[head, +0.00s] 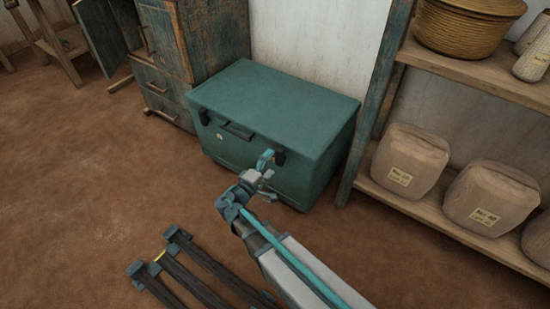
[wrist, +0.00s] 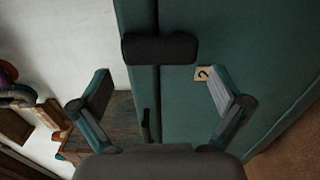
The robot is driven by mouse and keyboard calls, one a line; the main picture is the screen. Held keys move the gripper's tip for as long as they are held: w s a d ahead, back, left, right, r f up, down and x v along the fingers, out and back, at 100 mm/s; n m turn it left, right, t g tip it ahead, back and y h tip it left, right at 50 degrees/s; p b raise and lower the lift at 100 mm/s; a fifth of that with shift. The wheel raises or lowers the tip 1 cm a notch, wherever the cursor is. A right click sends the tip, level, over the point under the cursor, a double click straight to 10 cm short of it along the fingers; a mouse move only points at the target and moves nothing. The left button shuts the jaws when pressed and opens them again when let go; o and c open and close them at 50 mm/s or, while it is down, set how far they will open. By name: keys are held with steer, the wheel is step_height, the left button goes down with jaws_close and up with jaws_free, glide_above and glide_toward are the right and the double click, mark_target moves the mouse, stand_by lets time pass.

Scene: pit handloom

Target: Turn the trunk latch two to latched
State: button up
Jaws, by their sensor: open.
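The teal trunk (head: 285,105) stands closed against the wall. Trunk latch two (head: 280,157) is the dark latch at the right of its front. In the wrist view, the latch (wrist: 160,48) is a black bar lying across the lid seam, beside a tag marked 2 (wrist: 203,73). I cannot tell from its look whether it is latched. My gripper (head: 268,172) is just in front of the trunk near this latch. In the wrist view my gripper (wrist: 160,75) is open and empty, its fingers spread either side of the seam, with the latch ahead, apart from both.
The trunk's other latch (head: 204,117) and its handle (head: 237,130) are to the left. A drawer cabinet (head: 165,85) stands left, a shelf with sacks (head: 410,160) right. A dark slatted frame (head: 190,270) lies on the floor below.

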steer(key=v, duration=0.8)
steer(key=shift+s, duration=0.15)
steer(key=s+d+f+m+g+h, duration=0.1)
steer(key=s+d+f+m+g, duration=0.2)
steer(key=s+d+f+g, duration=0.45)
steer(key=s+d+f+m+g+h, duration=0.15)
steer(key=s+d+f+g, duration=0.25)
steer(key=s+d+g, duration=0.6)
steer(key=s+d+m+g+y, duration=0.8)
steer(key=s+d+g+y, duration=0.1)
steer(key=s+d+y, duration=0.25)
steer(key=s+r+t+p, duration=0.2)
steer(key=r+p, duration=0.5)
steer(key=p, duration=1)
steer(key=s+a+r+t+p, duration=0.1)
steer(key=s+r+p, duration=0.3)
steer(key=p, duration=1.4)
step_height(320, 180, up, 4)
steer(key=shift+a+f+t, duration=0.15)
steer(key=shift+a+t, duration=0.05)
steer(key=shift+t, duration=0.45)
